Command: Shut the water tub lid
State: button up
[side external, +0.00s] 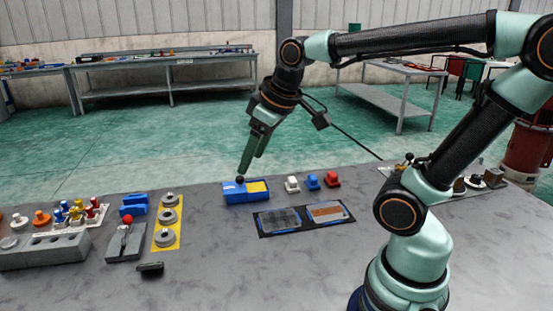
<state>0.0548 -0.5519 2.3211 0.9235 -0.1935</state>
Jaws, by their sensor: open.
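A low blue box (233,198), which looks like the water tub, sits at the middle of the grey table. Its top is blue on the left and yellow on the right; I cannot tell how far the lid is open. A small black ball knob (240,180) shows at its top left. My gripper (246,172) points down from above, its green fingers open, with the tips at or just above the knob. I cannot tell whether they touch it. The fingers overlap in this view, so the gap between them is hidden.
A dark panel (266,233) with two trays lies in front. A yellow strip (166,240) with grey rings and a red-knobbed lever block (123,248) are left.

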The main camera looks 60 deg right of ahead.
jog(key=w+d+n+g, duration=0.2)
jog(key=w+d+n, duration=0.3)
jog(key=w+d, duration=0.45)
jog(key=n+g, duration=0.1)
jog(key=n, duration=0.4)
send_near(240, 177)
jog(key=shift+h, duration=0.3)
jog(key=x, duration=0.9)
jog(key=shift+w+a+f, duration=0.15)
jog(key=shift+f, duration=0.1)
grip_shut()
